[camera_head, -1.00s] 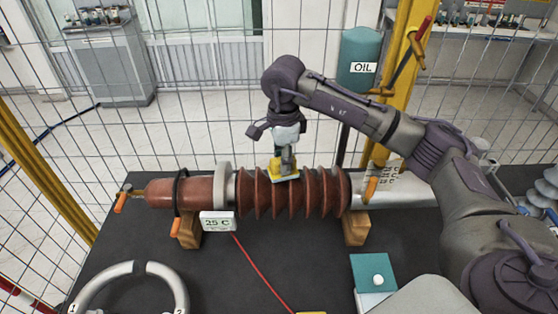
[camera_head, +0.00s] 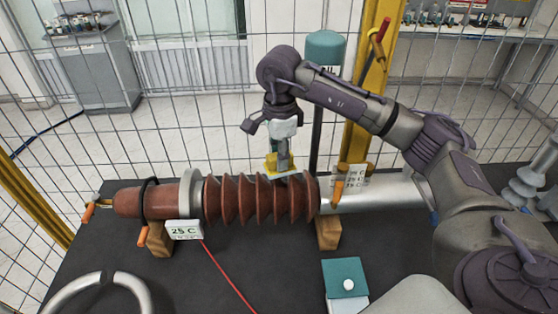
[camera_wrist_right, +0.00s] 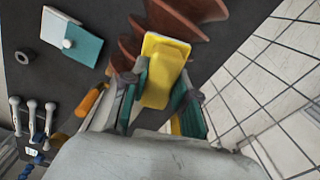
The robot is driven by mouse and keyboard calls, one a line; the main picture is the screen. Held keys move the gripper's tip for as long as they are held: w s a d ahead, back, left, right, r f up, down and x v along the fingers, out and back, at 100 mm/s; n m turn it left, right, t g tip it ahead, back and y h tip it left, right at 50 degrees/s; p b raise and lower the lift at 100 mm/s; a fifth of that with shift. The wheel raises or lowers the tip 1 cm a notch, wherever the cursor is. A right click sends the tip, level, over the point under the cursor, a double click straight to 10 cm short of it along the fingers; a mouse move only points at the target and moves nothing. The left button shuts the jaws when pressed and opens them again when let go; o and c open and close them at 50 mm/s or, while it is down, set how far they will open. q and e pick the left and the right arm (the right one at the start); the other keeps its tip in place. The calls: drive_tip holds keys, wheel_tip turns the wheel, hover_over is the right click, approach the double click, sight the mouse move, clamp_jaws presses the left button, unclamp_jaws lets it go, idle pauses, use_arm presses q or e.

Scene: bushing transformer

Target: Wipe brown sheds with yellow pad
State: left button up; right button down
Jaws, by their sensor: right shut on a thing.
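The brown sheds (camera_head: 255,200) are ribbed rings on a bushing that lies on its side across wooden blocks on the dark table. My right gripper (camera_head: 281,160) is above the sheds, near their middle, pointing down. It is shut on the yellow pad (camera_head: 272,168), which sits at the top back of the sheds. I cannot tell for sure whether the pad touches them. In the right wrist view, the yellow pad (camera_wrist_right: 162,68) is between the two fingers (camera_wrist_right: 160,85), with brown sheds (camera_wrist_right: 185,20) beyond and beside it. My left gripper is not in view.
A small "25 C" display (camera_head: 184,229) with a red cable stands before the bushing. A teal-and-white box (camera_head: 345,282) and a grey ring (camera_head: 97,295) lie in front. A wire fence and a yellow post (camera_head: 368,80) stand behind, with a teal oil tank (camera_head: 325,50).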

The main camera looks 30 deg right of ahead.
drive_tip(key=r, duration=0.1)
drive_tip(key=r+p, duration=0.1)
drive_tip(key=shift+w+a+r, duration=0.1)
drive_tip(key=shift+a+r, duration=0.25)
drive_tip(key=shift+a, duration=0.05)
drive_tip(key=shift+d+r+p, duration=0.2)
drive_tip(key=shift+r+p, duration=0.55)
drive_tip(key=shift+r, duration=0.6)
drive_tip(key=shift+a, duration=0.1)
